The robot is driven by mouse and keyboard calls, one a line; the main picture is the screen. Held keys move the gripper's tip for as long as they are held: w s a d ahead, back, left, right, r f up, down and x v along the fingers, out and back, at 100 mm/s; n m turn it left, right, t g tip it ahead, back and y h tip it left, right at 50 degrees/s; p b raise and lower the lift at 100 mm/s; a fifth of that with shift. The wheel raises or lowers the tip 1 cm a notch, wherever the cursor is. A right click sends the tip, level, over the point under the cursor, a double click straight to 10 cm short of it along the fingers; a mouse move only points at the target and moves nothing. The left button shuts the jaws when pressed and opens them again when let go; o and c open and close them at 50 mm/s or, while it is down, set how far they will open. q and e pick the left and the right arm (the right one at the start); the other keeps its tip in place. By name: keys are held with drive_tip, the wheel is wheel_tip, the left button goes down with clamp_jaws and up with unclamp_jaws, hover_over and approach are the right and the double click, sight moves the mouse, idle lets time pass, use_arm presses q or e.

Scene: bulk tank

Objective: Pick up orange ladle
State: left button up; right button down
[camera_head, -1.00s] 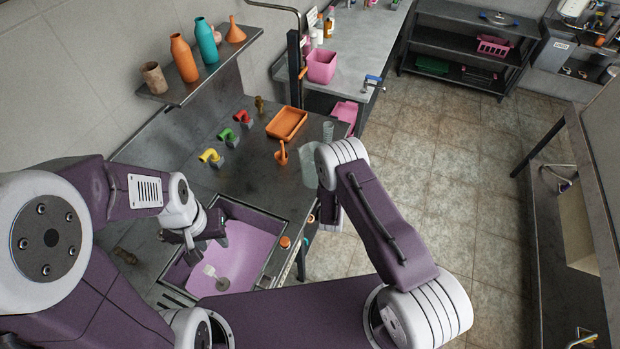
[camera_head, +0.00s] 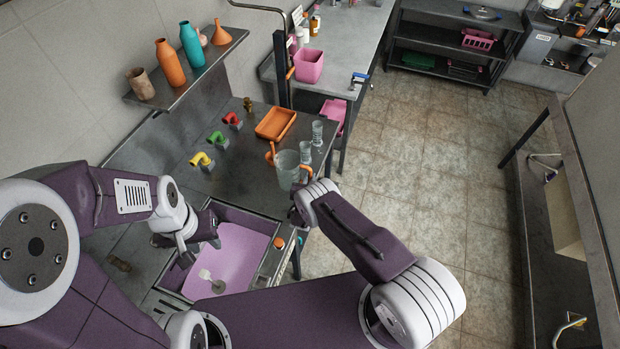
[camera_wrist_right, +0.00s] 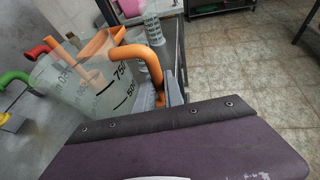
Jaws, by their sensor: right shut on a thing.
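The orange ladle (camera_head: 306,170) shows as a curved orange piece at the right rim of a large clear beaker (camera_head: 287,172) on the counter. In the right wrist view its hooked handle (camera_wrist_right: 144,56) bends over the rim of the beaker (camera_wrist_right: 95,80), with graduation marks, and runs down at my right gripper (camera_wrist_right: 165,97). My right gripper is shut on it; its fingertips are largely hidden. My left gripper (camera_head: 188,252) hangs over the pink-purple sink (camera_head: 235,255), and its finger gap is unclear.
An orange tray (camera_head: 275,124), yellow (camera_head: 201,159), green and red pipe-like pieces and small clear beakers (camera_head: 318,133) stand around the large beaker. Another orange upright piece (camera_head: 270,152) is at its left. A shelf (camera_head: 190,80) holds bottles.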

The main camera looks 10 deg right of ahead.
drive_tip(key=shift+f, duration=0.15)
drive_tip(key=c, duration=1.4)
unclamp_jaws()
drive_tip(key=shift+c, duration=0.2)
drive_tip(key=shift+r, duration=0.35)
drive_tip(key=v, duration=1.2)
